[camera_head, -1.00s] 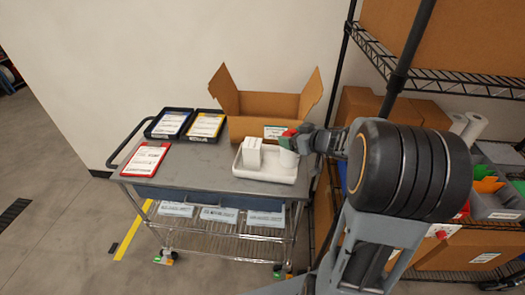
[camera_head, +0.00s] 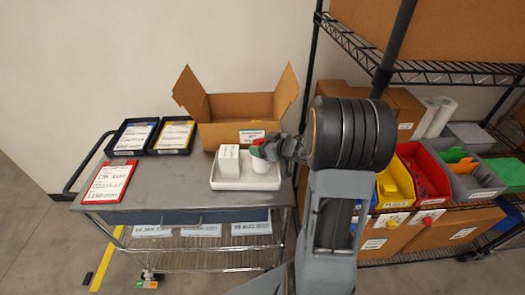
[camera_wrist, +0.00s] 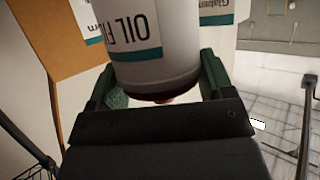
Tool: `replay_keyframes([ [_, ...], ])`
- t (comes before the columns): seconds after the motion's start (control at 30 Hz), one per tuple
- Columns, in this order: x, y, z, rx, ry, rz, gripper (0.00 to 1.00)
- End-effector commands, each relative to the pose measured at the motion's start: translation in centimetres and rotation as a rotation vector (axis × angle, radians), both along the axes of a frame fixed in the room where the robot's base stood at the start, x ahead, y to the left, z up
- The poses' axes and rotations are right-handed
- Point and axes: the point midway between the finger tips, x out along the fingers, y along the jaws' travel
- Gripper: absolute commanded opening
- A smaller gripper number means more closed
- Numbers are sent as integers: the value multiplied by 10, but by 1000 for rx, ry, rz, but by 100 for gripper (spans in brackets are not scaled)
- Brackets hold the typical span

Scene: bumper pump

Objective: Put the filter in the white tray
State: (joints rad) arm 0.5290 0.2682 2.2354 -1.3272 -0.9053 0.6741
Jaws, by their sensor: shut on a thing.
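The filter is a white cylinder (camera_head: 267,176) with a dark rim and an "OIL F" label, clearest in the wrist view (camera_wrist: 158,62). My gripper (camera_head: 264,151) is shut on it, with green fingers on both sides of it in the wrist view (camera_wrist: 160,80). The white tray (camera_head: 232,186) lies on the right end of the cart top. The filter is over the right part of the tray, roughly upright. I cannot tell whether its underside touches the tray floor. A white box (camera_head: 228,161) stands in the tray, left of the filter.
An open cardboard box (camera_head: 230,132) stands behind the tray. Two black trays with papers (camera_head: 133,135) and a red clipboard (camera_head: 109,182) lie to the left on the cart (camera_head: 165,185). A wire shelf (camera_head: 440,72) with coloured bins (camera_head: 428,172) is at right.

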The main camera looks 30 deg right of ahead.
Motion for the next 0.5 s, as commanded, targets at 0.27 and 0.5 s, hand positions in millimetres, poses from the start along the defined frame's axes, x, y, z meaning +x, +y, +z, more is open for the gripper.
replay_keyframes([
  [0.27, 0, 1, -22, 1, -2, 2, 9],
  [0.5, 1, 1, -21, 0, -3, 3, 9],
])
